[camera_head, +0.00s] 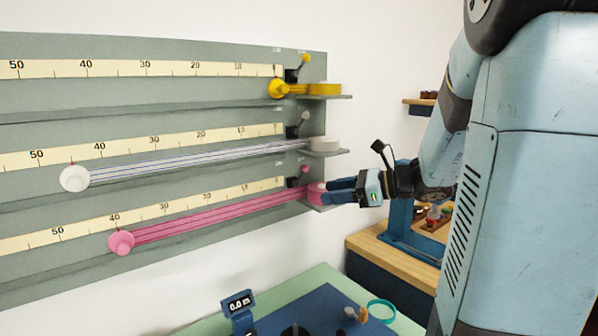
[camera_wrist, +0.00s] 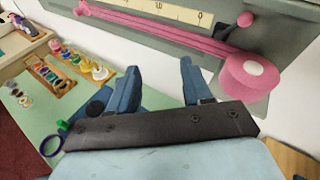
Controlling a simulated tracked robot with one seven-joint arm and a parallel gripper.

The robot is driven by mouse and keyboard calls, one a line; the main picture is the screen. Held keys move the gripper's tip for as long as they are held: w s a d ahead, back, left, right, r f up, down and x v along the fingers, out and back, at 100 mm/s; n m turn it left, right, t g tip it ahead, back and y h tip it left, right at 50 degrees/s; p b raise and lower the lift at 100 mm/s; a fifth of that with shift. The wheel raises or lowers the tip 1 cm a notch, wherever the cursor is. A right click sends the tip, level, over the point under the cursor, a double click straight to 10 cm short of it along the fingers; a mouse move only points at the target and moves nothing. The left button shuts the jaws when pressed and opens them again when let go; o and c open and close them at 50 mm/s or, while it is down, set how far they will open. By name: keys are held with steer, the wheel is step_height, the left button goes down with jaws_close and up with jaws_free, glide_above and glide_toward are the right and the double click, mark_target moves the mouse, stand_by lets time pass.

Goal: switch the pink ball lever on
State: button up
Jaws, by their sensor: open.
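The pink ball lever (camera_head: 304,169) is a small pink knob on a short stem. It rises from a black block at the right end of the lowest scale on the grey wall panel. It tilts up and right in the head view. The lever also shows at the top right of the wrist view (camera_wrist: 245,19). My gripper (camera_head: 327,191) is just right of and below the lever, in front of the pink reel (camera_head: 313,196). In the wrist view my gripper (camera_wrist: 160,66) is open and empty, left of the lever and apart from it.
Pink ribbon (camera_head: 215,217) runs left from the reel to a pink round end (camera_head: 121,243). White and yellow rows with similar levers (camera_head: 304,118) (camera_head: 305,58) lie above. A green counter (camera_head: 318,281) stands below. A wooden bench (camera_head: 385,252) is behind my gripper.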

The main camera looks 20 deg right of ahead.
mark_target(301, 176)
steer(key=w+d+m+t, duration=0.5)
steer(key=d+m, duration=0.2)
steer(key=d, duration=0.1)
steer(key=shift+h, duration=0.3)
steer(key=x, duration=0.9)
steer(key=r+x, duration=0.1)
steer(key=x, duration=0.3)
steer(key=shift+w, duration=0.4)
jaws_close()
